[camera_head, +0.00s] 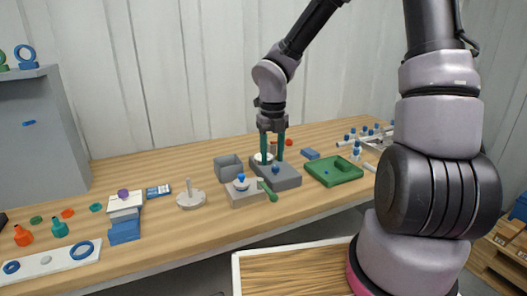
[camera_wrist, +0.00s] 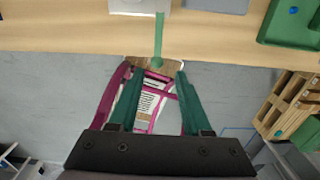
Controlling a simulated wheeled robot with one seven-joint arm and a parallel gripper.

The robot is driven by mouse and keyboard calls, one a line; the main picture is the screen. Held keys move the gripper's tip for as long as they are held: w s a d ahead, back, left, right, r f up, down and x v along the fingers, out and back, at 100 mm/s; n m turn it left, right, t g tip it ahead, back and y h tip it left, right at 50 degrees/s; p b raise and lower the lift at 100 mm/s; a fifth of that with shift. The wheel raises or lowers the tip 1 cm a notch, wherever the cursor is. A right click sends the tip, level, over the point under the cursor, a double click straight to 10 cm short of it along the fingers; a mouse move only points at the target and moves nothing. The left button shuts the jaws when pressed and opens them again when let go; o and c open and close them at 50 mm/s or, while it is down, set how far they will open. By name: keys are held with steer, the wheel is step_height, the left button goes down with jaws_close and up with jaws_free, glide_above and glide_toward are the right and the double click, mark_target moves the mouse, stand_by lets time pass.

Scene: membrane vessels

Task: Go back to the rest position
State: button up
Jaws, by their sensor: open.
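My gripper (camera_head: 272,160) hangs over the worktable at its middle, with its two green fingers pointing down and apart. In the head view the fingers overlap a grey block (camera_head: 287,180) and a white round piece (camera_head: 263,156); I cannot tell whether they touch either. In the wrist view my open gripper (camera_wrist: 160,72) shows nothing held between its fingers. Behind them lie the table's front edge, the floor and a pink-framed part.
A grey block with a blue-topped piece (camera_head: 241,178) and a green-handled tool (camera_head: 267,190) lie in front. A grey bin (camera_head: 228,165) stands left and a green tray (camera_head: 334,181) right. Pallets (camera_wrist: 288,100) stand on the floor right.

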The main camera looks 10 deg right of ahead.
steer(key=s+d+r+n+t, duration=0.2)
steer(key=s+d+r+n, duration=0.2)
steer(key=r+n, duration=0.4)
steer(key=s+d+r+n+t+y, duration=0.1)
steer(key=s+d+r+n, duration=0.3)
steer(key=r+n, duration=0.5)
steer(key=s+d+r+n+t+y, duration=0.1)
steer(key=s+d+r+n+t, duration=0.2)
steer(key=r+n, duration=0.5)
steer(key=s+n+t, duration=0.1)
steer(key=s+n, duration=0.1)
steer(key=n, duration=0.1)
steer(key=shift+d+r+n, duration=0.35)
steer(key=shift+d+n, duration=0.05)
